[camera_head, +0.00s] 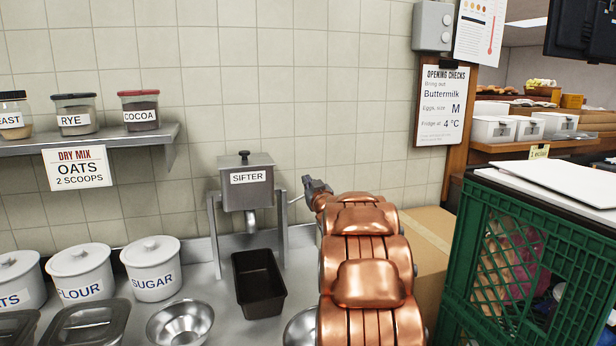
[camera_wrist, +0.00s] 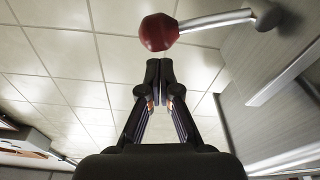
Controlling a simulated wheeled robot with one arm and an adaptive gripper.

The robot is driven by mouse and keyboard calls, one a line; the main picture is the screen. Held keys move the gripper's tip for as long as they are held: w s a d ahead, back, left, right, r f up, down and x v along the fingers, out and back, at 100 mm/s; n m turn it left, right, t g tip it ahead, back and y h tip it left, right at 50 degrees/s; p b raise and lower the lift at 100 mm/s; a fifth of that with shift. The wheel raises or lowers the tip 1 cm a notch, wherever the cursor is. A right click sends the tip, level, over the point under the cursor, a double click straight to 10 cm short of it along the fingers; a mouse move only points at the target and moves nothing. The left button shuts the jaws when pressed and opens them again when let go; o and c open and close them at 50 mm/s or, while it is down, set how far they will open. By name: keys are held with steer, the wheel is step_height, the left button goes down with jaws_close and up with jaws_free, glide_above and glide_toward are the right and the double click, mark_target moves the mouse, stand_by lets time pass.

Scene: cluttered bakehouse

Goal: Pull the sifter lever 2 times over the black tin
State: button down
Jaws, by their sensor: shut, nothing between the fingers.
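The grey metal sifter (camera_head: 247,182) stands on a frame against the tiled wall, its spout pointing down. The black tin (camera_head: 258,284) sits on the counter below the spout. In the wrist view the lever shows as a metal rod (camera_wrist: 217,20) with a red ball knob (camera_wrist: 159,32). My gripper (camera_wrist: 159,66) is shut and empty, with its fingertips just short of the knob in that picture; I cannot tell whether they touch. In the head view my gripper (camera_head: 308,186) is at the sifter's right side, and my copper arm hides the counter in front; the knob is not visible there.
White canisters, among them the sugar canister (camera_head: 151,268), stand left of the tin. A metal bowl (camera_head: 180,322) is in front. A shelf (camera_head: 90,141) with jars is at upper left. A green crate (camera_head: 529,265) and a cardboard box (camera_head: 430,240) are on the right.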

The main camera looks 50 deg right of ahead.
steer(key=shift+s+d+f, duration=0.1)
steer(key=shift+s+f, duration=0.2)
steer(key=shift+f, duration=0.5)
steer(key=shift+f, duration=0.15)
step_height(320, 180, down, 6)
steer(key=d+m+g+h+b, duration=0.1)
steer(key=m+h+b, duration=0.1)
steer(key=m, duration=0.8)
steer(key=shift+s+d+f+m, duration=0.2)
steer(key=shift+s+d+m, duration=0.1)
steer(key=shift+s+m, duration=0.1)
